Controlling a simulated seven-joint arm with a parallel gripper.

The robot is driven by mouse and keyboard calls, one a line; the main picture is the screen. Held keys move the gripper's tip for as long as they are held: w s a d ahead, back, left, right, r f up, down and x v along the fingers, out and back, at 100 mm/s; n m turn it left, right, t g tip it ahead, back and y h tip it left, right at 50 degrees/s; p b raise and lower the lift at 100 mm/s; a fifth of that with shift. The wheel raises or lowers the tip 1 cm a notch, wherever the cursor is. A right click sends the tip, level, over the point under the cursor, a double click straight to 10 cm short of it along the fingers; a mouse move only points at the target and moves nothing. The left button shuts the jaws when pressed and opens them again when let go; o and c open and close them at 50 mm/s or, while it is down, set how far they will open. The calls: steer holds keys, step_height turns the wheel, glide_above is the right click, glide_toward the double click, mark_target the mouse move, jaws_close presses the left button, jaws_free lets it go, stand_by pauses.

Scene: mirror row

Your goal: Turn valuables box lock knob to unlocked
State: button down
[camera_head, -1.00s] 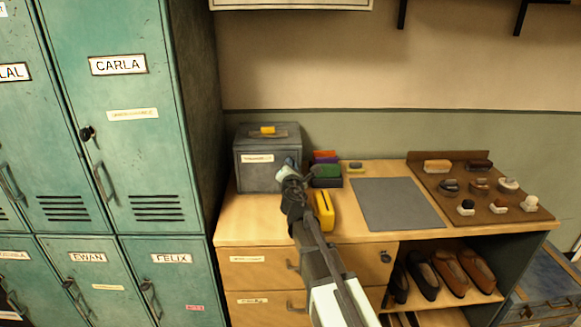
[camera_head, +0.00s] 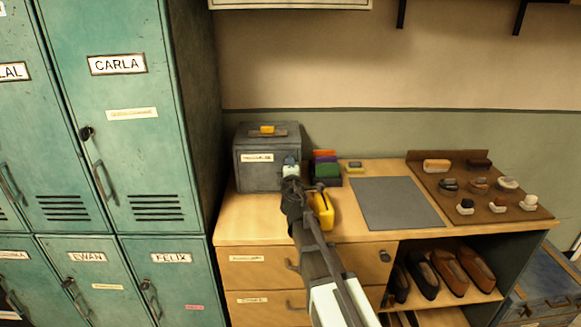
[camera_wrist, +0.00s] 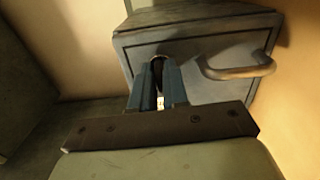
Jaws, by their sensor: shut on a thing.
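The valuables box is a grey metal box (camera_head: 266,178) with a pale label on its front, standing at the left end of the wooden bench. My gripper (camera_head: 290,163) is at the right part of the box's front. In the wrist view, the blue fingers of my gripper (camera_wrist: 158,82) are close together against the box front (camera_wrist: 200,88), shut on the dark lock knob (camera_wrist: 156,66). The fingers hide most of the knob, so its turn position cannot be read. A curved metal handle (camera_wrist: 240,70) sticks out from the box front beside the fingers.
Green lockers (camera_head: 130,130) stand close left of the box. A yellow container (camera_head: 323,210) and a rack of coloured items (camera_head: 327,170) are right of my gripper. A grey mat (camera_head: 397,203) lies bare farther right, before a brown shoe-brush board (camera_head: 420,186).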

steer(key=shift+m, duration=0.3)
steer(key=c, duration=1.2)
jaws_free()
steer(key=s, duration=1.3)
steer(key=shift+s, duration=0.4)
